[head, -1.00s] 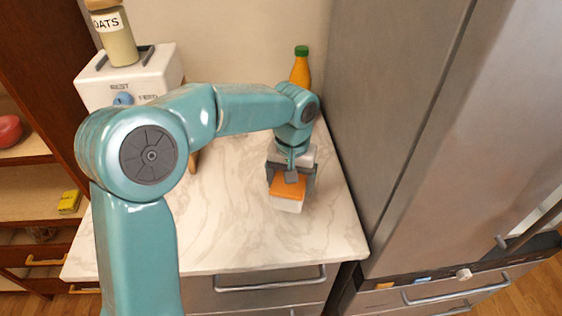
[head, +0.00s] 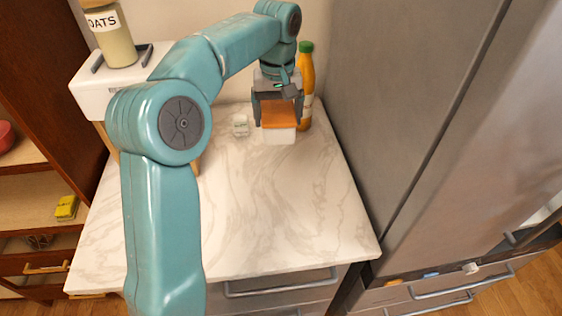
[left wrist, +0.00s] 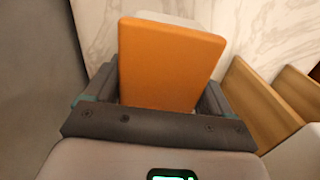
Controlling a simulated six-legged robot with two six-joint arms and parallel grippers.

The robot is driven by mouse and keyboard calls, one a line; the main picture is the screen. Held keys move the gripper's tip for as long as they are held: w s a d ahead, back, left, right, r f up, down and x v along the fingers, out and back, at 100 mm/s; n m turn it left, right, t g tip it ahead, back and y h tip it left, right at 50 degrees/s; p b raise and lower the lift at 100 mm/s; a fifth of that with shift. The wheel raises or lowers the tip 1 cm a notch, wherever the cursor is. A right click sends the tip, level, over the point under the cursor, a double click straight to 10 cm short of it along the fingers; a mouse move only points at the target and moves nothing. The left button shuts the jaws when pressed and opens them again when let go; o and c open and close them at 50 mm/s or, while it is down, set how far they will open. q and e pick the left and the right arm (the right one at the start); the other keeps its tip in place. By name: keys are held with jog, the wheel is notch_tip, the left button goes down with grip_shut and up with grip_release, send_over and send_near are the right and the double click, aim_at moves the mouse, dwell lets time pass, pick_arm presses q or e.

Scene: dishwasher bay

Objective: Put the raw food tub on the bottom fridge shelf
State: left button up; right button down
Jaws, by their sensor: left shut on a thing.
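The tub has an orange lid and a white body (head: 280,136). My left gripper (head: 279,112) is shut on it, one finger on each side, over the back part of the marble counter. I cannot tell whether the tub touches the counter. In the left wrist view the tub's orange lid (left wrist: 168,62) sits between my left gripper's fingers (left wrist: 160,95). The fridge (head: 400,110) is the tall grey unit on the right. Its bottom shelf does not show. My right gripper is not in view.
An orange bottle with a green cap (head: 305,85) stands just right of the tub. The counter's front (head: 270,220) is clear.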

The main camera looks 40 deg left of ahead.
pick_arm(q)
jog(key=shift+s+a+r+n, duration=0.1)
jog(key=shift+s+a+n, duration=0.15)
jog(key=shift+a, duration=0.25)
jog(key=shift+s+a+r+n, duration=0.15)
jog(key=shift+s+a, duration=0.1)
jog(key=shift+a, duration=0.25)
jog(key=f, duration=2)
jog(key=shift+a+f+p, duration=0.25)
jog(key=shift+a+p, duration=0.1)
jog(key=shift+p, duration=0.05)
jog(key=shift+s+d, duration=0.1)
jog(key=o, duration=1.2)
jog(key=shift+f, duration=0.1)
